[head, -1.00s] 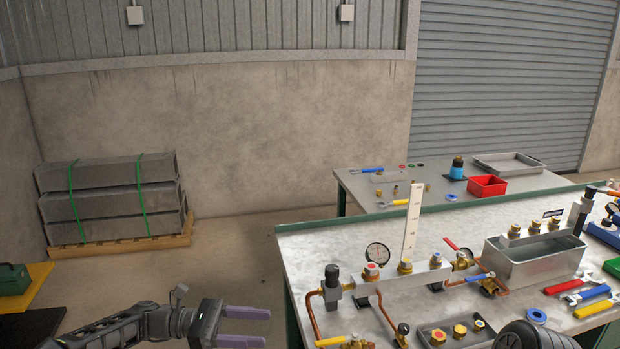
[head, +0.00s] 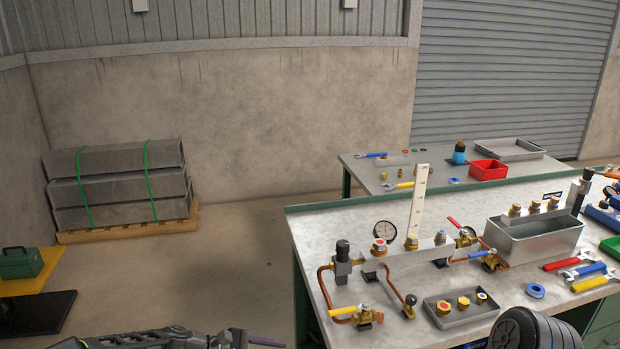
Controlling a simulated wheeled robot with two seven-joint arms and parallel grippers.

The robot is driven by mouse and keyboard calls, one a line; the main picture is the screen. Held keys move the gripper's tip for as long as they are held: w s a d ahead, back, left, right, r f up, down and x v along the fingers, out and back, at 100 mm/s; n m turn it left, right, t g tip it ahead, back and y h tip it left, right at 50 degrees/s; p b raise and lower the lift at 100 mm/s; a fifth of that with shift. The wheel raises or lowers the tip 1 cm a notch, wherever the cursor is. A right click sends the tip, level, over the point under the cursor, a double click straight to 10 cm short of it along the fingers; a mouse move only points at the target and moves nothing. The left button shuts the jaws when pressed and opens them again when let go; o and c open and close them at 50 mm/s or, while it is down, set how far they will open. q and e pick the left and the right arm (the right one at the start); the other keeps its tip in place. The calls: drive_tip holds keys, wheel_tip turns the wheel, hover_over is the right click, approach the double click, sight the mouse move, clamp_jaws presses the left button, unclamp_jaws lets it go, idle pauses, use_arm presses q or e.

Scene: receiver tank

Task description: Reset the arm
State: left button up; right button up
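My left gripper (head: 262,341) is at the bottom edge, left of the near workbench (head: 318,218) and apart from it. Only one purple finger shows clearly, so its opening cannot be judged, and I see nothing held. A dark ribbed part of my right arm (head: 535,330) shows at the bottom right, over the bench's front edge. My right gripper is out of view.
The bench carries a manifold with copper pipes and a gauge (head: 383,231), a metal tank (head: 533,240), a fittings tray (head: 462,308) and several wrenches (head: 580,269). A second table (head: 357,168) stands behind. Floor left of the bench is clear up to a pallet of bundled blocks (head: 120,185).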

use_arm(q)
drive_tip(key=s+d+f+m+y, duration=0.2)
drive_tip(key=s+f+m+y, duration=0.2)
drive_tip(key=s+f, duration=0.5)
drive_tip(key=s+f+m+g+y, duration=0.1)
drive_tip(key=s+f+m+y, duration=0.1)
drive_tip(key=s, duration=0.9)
drive_tip(key=s+f+m+g+y, duration=0.1)
drive_tip(key=s+f+m, duration=0.4)
drive_tip(key=s, duration=0.7)
drive_tip(key=shift+a+f+m+y, duration=0.25)
drive_tip(key=shift+a+m+y, duration=0.2)
drive_tip(key=shift+m, duration=0.45)
drive_tip(key=shift+d, duration=0.15)
